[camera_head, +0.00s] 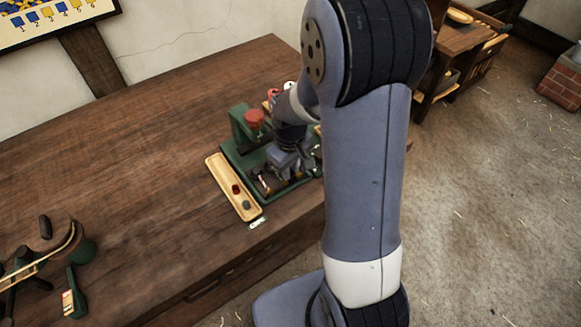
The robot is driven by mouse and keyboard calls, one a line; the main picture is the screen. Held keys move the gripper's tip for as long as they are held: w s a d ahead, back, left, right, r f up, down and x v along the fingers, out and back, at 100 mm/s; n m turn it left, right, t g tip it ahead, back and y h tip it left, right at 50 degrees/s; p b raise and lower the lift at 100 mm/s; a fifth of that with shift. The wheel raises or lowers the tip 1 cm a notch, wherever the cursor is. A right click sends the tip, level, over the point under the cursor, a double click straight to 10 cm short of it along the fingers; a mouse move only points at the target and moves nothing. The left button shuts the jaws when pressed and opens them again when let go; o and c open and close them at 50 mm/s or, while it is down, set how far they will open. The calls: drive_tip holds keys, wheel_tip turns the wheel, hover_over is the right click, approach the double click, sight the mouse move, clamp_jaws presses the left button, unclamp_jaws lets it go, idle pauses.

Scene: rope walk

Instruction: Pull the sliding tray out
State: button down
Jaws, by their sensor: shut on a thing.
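A green device (240,122) with a red knob (254,117) on its post stands on the wooden bench. Its low green base (230,160) frames a dark area, where the sliding tray seems to be; the tray's outline is too small and too covered to make out. My gripper (272,181) reaches down over the front of this base and is shut on what appears to be the sliding tray. The grip itself is mostly hidden by the gripper, and my arm covers the device's right side.
A pale wooden dish (221,170) holding a red and a dark piece lies just left of the device. A small white tag (257,223) is near the bench's front edge. The bench between is clear.

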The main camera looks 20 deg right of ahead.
drive_tip(key=shift+s, duration=0.1)
drive_tip(key=shift+s+d, duration=0.25)
drive_tip(key=shift+s, duration=0.4)
drive_tip(key=shift+s+d, duration=0.2)
drive_tip(key=shift+s, duration=0.4)
drive_tip(key=c, duration=1.3)
unclamp_jaws()
wheel_tip(320, 180, up, 11)
drive_tip(key=shift+a, duration=0.1)
